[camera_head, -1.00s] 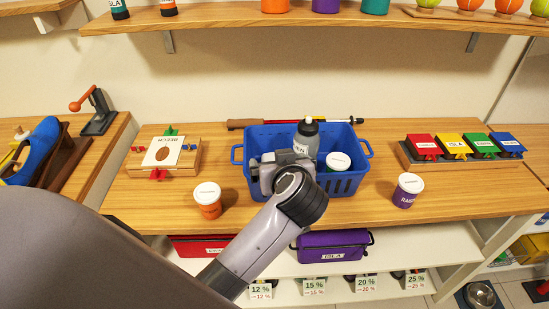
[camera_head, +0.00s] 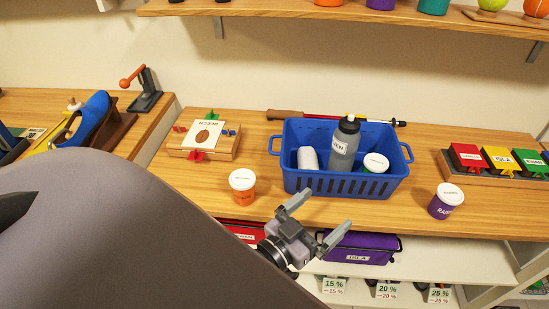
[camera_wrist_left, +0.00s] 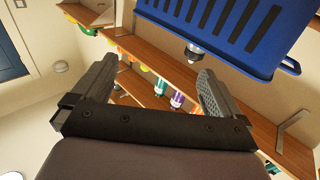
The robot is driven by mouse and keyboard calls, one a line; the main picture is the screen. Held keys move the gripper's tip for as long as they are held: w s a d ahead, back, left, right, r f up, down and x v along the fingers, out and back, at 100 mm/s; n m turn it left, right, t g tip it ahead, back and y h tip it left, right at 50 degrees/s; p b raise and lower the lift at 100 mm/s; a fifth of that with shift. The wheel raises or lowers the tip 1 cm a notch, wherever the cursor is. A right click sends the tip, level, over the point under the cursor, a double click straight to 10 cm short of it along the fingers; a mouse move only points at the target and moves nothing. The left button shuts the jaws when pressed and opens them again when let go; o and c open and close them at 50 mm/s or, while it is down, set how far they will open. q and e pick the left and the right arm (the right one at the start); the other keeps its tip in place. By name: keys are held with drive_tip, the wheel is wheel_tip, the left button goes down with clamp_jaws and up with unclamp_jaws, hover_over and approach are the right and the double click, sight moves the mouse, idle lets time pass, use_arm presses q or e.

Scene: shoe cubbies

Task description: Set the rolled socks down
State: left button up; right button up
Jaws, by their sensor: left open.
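A white rounded roll that looks like the rolled socks (camera_head: 307,158) lies in the left part of the blue basket (camera_head: 348,184) in the head view. My left gripper (camera_head: 318,215) is open and empty, in front of and below the basket, clear of the roll. In the left wrist view, my left gripper's two fingers (camera_wrist_left: 156,88) are spread with nothing between them, and the blue basket's slotted side (camera_wrist_left: 225,25) shows at the top right. My right gripper is not in view.
A grey bottle (camera_head: 343,146) and a white-lidded green tub (camera_head: 375,164) stand in the basket. An orange tub (camera_head: 243,190) and a purple tub (camera_head: 446,203) stand on the wooden counter (camera_head: 215,187). A purple bag (camera_head: 357,250) lies on the shelf below.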

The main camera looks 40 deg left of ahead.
use_arm(q)
drive_tip(key=s+a+f+g, duration=0.2)
drive_tip(key=s+f+g, duration=0.6)
drive_tip(key=s+f, duration=0.3)
wheel_tip(320, 180, down, 5)
drive_tip(key=shift+a+r+m+y, duration=0.1)
drive_tip(key=shift+a+m+y, duration=0.2)
drive_tip(key=shift+m+y, duration=0.1)
